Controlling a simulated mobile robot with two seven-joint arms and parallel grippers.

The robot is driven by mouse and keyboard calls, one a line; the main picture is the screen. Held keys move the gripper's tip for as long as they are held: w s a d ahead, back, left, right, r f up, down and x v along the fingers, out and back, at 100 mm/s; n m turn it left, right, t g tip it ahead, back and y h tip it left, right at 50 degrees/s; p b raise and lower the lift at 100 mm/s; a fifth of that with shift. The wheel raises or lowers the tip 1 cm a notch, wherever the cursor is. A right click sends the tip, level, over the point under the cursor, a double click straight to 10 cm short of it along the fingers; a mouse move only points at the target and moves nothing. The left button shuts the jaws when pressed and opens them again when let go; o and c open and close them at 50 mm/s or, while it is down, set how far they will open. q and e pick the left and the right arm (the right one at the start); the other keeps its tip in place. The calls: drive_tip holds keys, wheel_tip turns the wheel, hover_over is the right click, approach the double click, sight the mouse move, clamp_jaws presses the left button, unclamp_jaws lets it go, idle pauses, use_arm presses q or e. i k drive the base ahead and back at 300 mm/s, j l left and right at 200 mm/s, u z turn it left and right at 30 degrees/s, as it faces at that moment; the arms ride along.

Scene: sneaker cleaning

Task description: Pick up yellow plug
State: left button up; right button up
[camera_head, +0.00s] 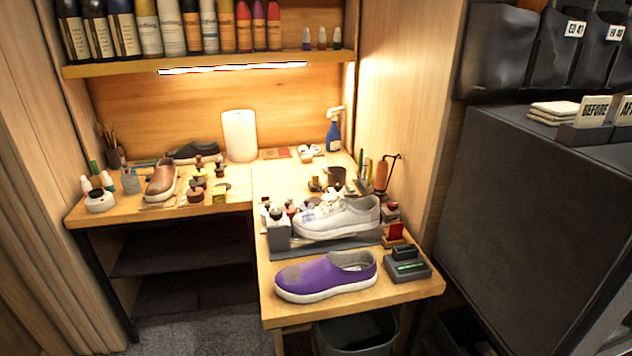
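I cannot make out a yellow plug for certain in the head view. A small yellowish item (220,187) lies among the brushes and jars on the back left worktop, too small to identify. Neither of my grippers is in view. A purple slip-on shoe (328,276) lies on the front of the right worktop. A white sneaker (338,217) rests on a grey stand (325,245) behind it.
A dark grey device (407,268) sits right of the purple shoe. A bin (355,335) is under the front edge. A dark cabinet (530,200) bounds the right.

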sight(315, 176)
drive_tip(key=z, duration=0.8)
drive_tip(key=i+j+z, duration=0.1)
drive_tip(key=j+z, duration=1.05)
drive_tip(key=j, duration=0.15)
drive_tip(key=j+z, duration=0.4)
